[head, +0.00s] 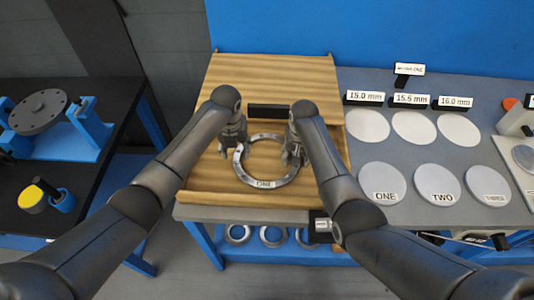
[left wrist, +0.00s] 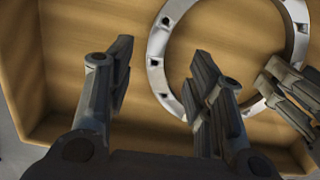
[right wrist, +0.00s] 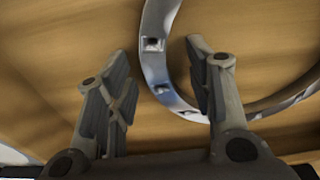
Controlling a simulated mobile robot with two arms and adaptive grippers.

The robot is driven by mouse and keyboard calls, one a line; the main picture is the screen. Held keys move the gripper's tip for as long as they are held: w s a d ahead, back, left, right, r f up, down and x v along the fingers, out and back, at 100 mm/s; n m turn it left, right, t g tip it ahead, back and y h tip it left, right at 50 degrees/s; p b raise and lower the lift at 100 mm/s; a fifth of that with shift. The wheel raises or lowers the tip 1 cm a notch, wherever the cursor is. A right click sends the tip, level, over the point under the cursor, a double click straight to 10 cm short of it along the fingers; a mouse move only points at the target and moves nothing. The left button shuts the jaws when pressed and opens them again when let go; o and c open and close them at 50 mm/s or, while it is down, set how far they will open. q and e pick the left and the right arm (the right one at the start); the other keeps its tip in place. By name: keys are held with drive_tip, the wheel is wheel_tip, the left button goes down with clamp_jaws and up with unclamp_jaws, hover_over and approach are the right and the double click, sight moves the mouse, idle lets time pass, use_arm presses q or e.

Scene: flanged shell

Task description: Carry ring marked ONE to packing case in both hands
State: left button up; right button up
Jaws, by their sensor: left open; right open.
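The grey metal ring marked ONE (head: 264,184) lies flat inside the open wooden packing case (head: 220,190), its label toward the front. It has square holes around its band. My left gripper (head: 231,149) is open at the ring's left side; in the left wrist view (left wrist: 160,78) the ring's band (left wrist: 156,62) passes beside and behind its right finger. My right gripper (head: 293,154) is open at the ring's right side; in the right wrist view (right wrist: 160,75) the band (right wrist: 155,68) runs between its spread fingers. Neither gripper visibly clamps the ring.
A black plate (head: 267,111) stands at the back of the case. Right of it, the grey table (head: 395,150) carries several pale discs, including ones marked ONE (head: 381,196) and TWO (head: 437,198), and size signs. Rings lie on a blue shelf (head: 290,250) below. A black bench (head: 60,170) stands left.

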drive_tip(key=shift+r, duration=0.1)
use_arm(q)
wheel_tip(320, 180, up, 7)
drive_tip(key=shift+s, duration=0.4)
use_arm(e)
wheel_tip(320, 180, up, 12)
drive_tip(key=s, duration=0.1)
drive_tip(key=shift+s, duration=0.2)
use_arm(q)
drive_tip(key=shift+f, duration=0.15)
use_arm(e)
drive_tip(key=shift+f, duration=0.2)
